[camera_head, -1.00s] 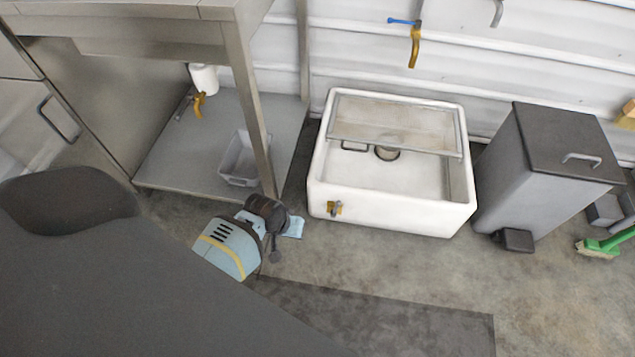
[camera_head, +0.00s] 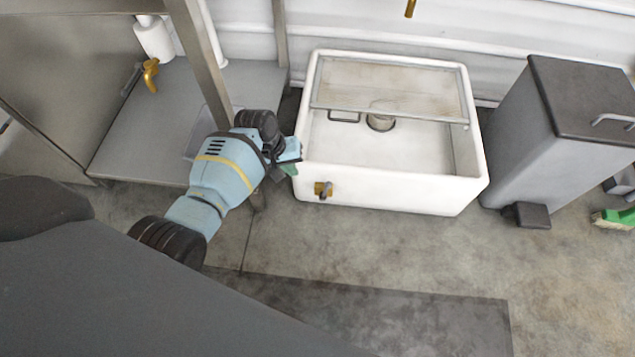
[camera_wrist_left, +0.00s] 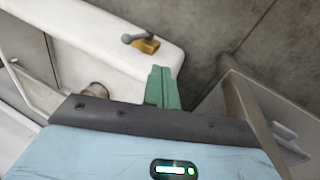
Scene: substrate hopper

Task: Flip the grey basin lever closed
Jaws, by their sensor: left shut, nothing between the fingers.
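The white basin (camera_head: 400,188) stands on the floor against the wall. A brass fitting with the small grey lever (camera_head: 325,188) sits low on its front face, near the left corner. In the left wrist view the grey lever (camera_wrist_left: 134,38) shows on its brass body (camera_wrist_left: 147,46), beyond the fingertips. My left gripper (camera_head: 290,163) is at the basin's front left corner, up and left of the lever and apart from it. Its green fingers (camera_wrist_left: 161,86) are shut together with nothing between them. My right gripper is not in view.
A steel table with a lower shelf (camera_head: 130,135) stands left of the basin, its leg (camera_head: 200,62) close behind my left arm. A grey pedal bin (camera_head: 560,130) stands to the right. The floor (camera_head: 400,255) before the basin is clear. A green brush (camera_head: 612,218) lies far right.

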